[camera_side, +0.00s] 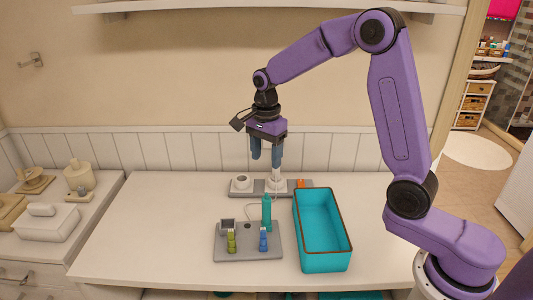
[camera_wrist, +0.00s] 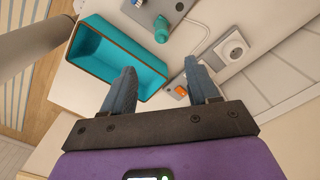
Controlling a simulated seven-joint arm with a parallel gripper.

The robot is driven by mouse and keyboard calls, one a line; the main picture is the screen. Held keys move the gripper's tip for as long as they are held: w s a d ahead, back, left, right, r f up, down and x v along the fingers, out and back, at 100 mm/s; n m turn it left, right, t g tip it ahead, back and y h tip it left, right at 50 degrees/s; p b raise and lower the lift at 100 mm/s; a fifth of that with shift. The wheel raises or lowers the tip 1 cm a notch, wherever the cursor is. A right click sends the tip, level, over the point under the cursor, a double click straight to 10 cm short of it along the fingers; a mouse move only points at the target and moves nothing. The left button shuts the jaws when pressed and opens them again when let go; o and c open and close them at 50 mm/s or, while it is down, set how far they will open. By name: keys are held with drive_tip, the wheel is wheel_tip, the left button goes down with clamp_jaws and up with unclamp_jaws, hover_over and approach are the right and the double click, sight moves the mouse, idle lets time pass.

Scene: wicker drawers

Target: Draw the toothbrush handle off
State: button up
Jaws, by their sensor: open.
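The toothbrush handle appears to be the teal upright piece (camera_side: 266,212) on a grey stand (camera_side: 225,254). Seen from above in the wrist view, the teal piece (camera_wrist: 161,32) is at the top middle, beside the teal bin. My gripper (camera_side: 266,160) hangs above and behind it, fingers pointing down, open and empty. In the wrist view its two blue fingers (camera_wrist: 160,70) are spread apart with nothing between them. The handle's base is hard to make out at this size.
A small green piece (camera_side: 231,243) and a blue piece (camera_side: 263,241) stand on the grey stand. An open teal bin (camera_side: 323,262) is to the right. Behind is a grey power strip (camera_side: 255,190) with a white socket (camera_wrist: 233,50) and an orange switch (camera_wrist: 181,91).

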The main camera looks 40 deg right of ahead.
sight(266, 198)
wheel_tip(266, 198, down, 18)
drive_tip(key=shift+w+d+r, duration=0.15)
drive_tip(key=shift+r, duration=0.05)
idle(0.6)
drive_tip(key=shift+r, duration=0.1)
clamp_jaws()
